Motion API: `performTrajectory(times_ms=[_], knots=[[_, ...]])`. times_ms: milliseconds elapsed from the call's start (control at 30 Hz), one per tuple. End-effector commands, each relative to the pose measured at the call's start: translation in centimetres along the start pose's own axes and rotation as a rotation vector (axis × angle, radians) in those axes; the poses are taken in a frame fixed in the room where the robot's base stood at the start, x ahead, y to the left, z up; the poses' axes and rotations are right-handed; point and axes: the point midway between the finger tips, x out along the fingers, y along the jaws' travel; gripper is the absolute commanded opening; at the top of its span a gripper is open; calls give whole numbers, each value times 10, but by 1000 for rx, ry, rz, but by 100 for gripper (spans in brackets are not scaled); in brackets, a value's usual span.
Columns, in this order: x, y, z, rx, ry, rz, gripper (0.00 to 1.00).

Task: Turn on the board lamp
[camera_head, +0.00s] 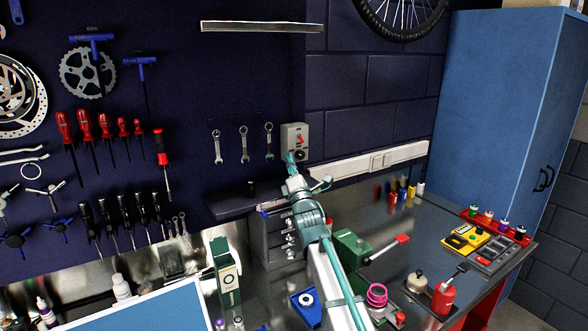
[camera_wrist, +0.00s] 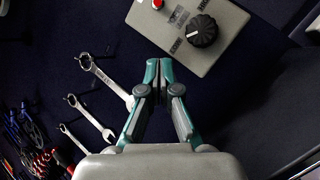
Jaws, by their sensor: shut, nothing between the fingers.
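A grey switch box (camera_head: 301,129) with a red switch is mounted on the dark wall, right of the hanging wrenches. In the wrist view the box (camera_wrist: 180,52) shows a black knob (camera_wrist: 202,30) and a red part (camera_wrist: 157,3) cut by the top edge. My gripper (camera_head: 288,157) is at the lower part of the box. In the wrist view its fingertips (camera_wrist: 158,64) are together and empty, over the box's near edge, below and left of the knob. I cannot tell whether they touch it. A long lamp bar (camera_head: 262,26) hangs above on the wall; whether it is lit is unclear.
Several wrenches (camera_head: 244,144) hang left of my gripper, also close in the wrist view (camera_wrist: 107,84). A dark shelf (camera_head: 228,200) juts out below them. A white socket strip (camera_head: 350,165) runs to the right. A green box (camera_head: 351,245) stands on the bench below.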

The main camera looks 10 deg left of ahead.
Motion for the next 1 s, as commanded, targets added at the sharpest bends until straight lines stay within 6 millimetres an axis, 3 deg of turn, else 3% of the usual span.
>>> performTrajectory(times_ms=[33,100,200,400,800,1000], knots=[[17,2,1,0,0,0,0],[30,2,1,0,0,0,0],[28,3,22,-2,-2,-2,0],[30,1,38,-1,-1,-1,0],[29,0,38,0,1,-1,0],[30,7,29,2,20,-10,0]])
